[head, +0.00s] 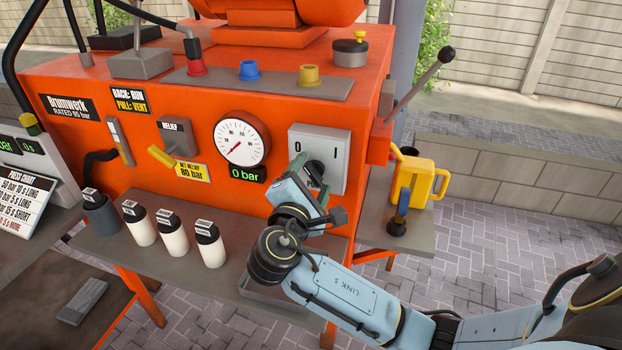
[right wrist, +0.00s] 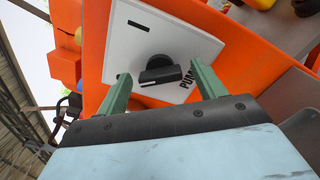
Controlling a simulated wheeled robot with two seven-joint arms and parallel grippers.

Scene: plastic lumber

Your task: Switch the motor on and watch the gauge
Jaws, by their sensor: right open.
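The motor switch is a grey-white box (head: 334,148) marked 0 and 1 on the front of the orange machine, with a black rotary knob (head: 315,172). The knob also shows in the right wrist view (right wrist: 160,70); which mark it points to is not clear. My right gripper (head: 306,172) is open, its two green fingers on either side of the knob; whether they touch it cannot be told. The round white gauge (head: 241,138) left of the switch has a red needle pointing low left. Its display (head: 247,174) reads 0 bar. My left gripper is not in view.
A relief valve with a yellow handle (head: 162,156) sits left of the gauge, beside an 80 bar label. Several capped bottles (head: 174,233) stand on the grey shelf below. A yellow jug (head: 424,183) and a lever (head: 419,85) are at the right.

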